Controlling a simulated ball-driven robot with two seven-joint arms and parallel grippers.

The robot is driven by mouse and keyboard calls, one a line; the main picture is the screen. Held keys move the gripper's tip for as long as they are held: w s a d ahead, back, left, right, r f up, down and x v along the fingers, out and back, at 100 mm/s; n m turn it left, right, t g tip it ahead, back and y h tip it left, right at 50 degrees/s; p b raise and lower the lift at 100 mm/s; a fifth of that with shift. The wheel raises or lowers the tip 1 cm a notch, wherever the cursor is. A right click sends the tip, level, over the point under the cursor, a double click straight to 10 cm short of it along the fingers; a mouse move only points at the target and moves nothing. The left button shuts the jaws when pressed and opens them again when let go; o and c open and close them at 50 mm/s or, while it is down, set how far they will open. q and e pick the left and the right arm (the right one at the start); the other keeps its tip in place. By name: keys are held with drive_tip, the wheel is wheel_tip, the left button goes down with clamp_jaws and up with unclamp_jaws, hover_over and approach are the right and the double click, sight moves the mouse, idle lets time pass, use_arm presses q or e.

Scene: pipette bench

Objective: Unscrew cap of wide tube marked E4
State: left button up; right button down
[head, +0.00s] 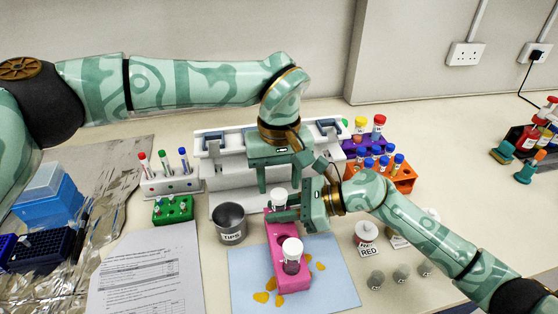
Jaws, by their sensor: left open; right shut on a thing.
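The near wide tube (291,262) has dark reddish contents and stands free of both grippers. The far wide tube (278,199) is partly hidden by my grippers. No E4 mark is readable on either tube. My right gripper (284,214) comes in from the right and is shut on the far tube below its cap. My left gripper (276,184) points down, open, with its fingers just above or around that cap; contact cannot be told.
A grey TIPS pot (230,223) stands left of the pink rack. A white stand (222,172) is behind, with a white tube rack (171,181) and green rack (173,209) to its left. An orange rack (404,180) is right. Orange stains mark the blue mat (335,272).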

use_arm(q)
drive_tip(key=shift+f, duration=1.1)
drive_tip(key=c, duration=1)
drive_tip(key=n, duration=2.3)
drive_tip(key=shift+s+n, duration=0.1)
drive_tip(key=shift+n, duration=0.3)
drive_tip(key=n, duration=0.6)
drive_tip(key=shift+r+n, duration=0.1)
drive_tip(key=shift+n, duration=0.2)
drive_tip(key=n, duration=0.9)
use_arm(e)
drive_tip(key=shift+s, duration=0.1)
use_arm(q)
drive_tip(key=n, duration=0.3)
drive_tip(key=shift+n, duration=0.4)
drive_tip(key=shift+r, duration=0.25)
